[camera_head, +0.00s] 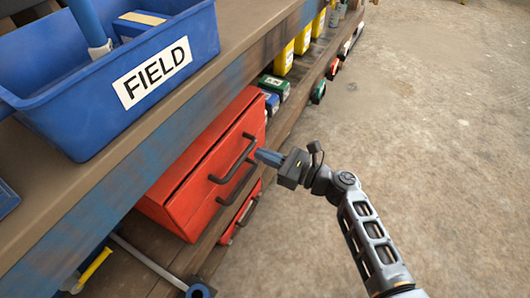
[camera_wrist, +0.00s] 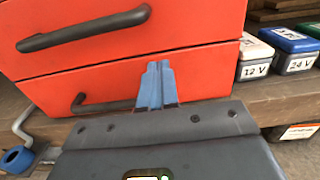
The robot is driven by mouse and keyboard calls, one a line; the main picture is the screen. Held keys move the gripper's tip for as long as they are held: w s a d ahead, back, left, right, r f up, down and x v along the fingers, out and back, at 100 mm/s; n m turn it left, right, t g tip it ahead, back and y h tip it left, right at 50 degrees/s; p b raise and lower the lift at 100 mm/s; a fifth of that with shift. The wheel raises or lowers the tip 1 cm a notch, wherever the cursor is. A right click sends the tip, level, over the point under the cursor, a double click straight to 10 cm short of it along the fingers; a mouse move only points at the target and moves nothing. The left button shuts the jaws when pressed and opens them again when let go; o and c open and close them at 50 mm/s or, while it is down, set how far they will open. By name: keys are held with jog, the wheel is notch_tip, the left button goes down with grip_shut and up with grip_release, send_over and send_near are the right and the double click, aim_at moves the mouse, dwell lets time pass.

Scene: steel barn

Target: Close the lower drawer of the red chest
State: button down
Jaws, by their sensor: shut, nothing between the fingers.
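The red chest (camera_head: 200,165) stands on the lower wooden shelf, its front facing the open floor. Dark bar handles cross its front in the head view. In the wrist view the upper drawer (camera_wrist: 190,22) shows a large handle. Below it is the lower drawer (camera_wrist: 60,88), its handle partly hidden behind my gripper. I cannot tell how far out the lower drawer stands. My gripper (camera_head: 262,156) is shut and empty, just in front of the chest. In the wrist view its blue fingertips (camera_wrist: 158,66) overlap the lower drawer's front; contact is unclear.
A blue bin marked FIELD (camera_head: 150,75) sits on the bench top above. Small boxes marked 12 V (camera_wrist: 253,58) and 24 V (camera_wrist: 292,48) stand right of the chest. A blue ring-ended tool (camera_head: 200,290) lies left of it. The concrete floor (camera_head: 430,120) is clear.

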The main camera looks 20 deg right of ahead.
jog(key=p+v, duration=0.1)
jog(key=v, duration=1)
jog(key=shift+p, duration=0.4)
